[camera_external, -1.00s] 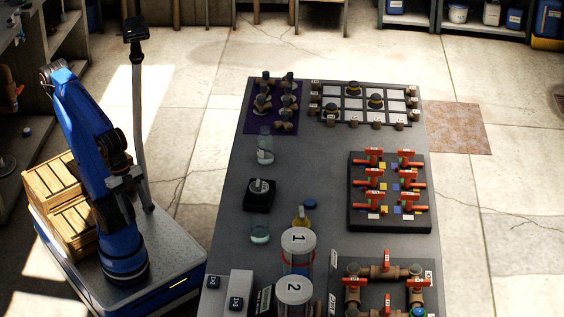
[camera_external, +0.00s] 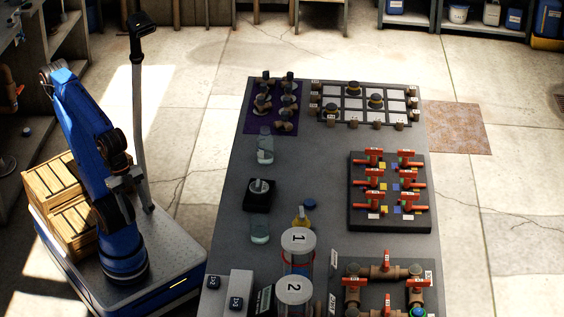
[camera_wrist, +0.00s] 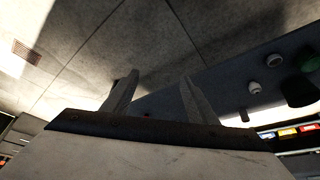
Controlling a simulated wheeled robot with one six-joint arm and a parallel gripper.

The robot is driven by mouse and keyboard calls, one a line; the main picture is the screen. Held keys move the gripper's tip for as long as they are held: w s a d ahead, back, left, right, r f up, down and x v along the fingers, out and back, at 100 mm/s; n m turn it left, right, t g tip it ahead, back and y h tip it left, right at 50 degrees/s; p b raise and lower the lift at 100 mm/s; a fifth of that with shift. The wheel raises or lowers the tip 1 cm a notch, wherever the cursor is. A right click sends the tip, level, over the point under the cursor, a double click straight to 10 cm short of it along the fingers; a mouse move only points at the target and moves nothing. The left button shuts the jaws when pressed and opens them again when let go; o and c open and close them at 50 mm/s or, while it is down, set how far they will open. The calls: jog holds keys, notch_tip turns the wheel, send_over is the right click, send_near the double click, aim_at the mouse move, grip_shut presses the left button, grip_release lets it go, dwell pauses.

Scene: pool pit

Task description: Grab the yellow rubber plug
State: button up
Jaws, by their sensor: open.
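I cannot clearly make out a yellow rubber plug. A small yellow item (camera_external: 301,218), which looks like a flask of yellow liquid, stands on the grey table (camera_external: 225,195) in the external view, just below a round blue item. Small yellow squares also show on the valve board. My gripper (camera_wrist: 157,98) is open and empty in the wrist view, its two fingers apart. In the external view my arm is folded over its base, left of the table and away from everything on it; its fingers are too small to make out there.
The table holds a red valve board (camera_external: 390,190), a grid board (camera_external: 362,103), a purple mat (camera_external: 250,117) with several dark pieces, a clear bottle (camera_external: 265,147), a black device (camera_external: 259,195) and jars marked 1 (camera_external: 298,243) and 2 (camera_external: 294,291). Wooden crates (camera_external: 52,182) stand beside my arm.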

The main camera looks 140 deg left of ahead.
jog(key=shift+o, duration=1.4)
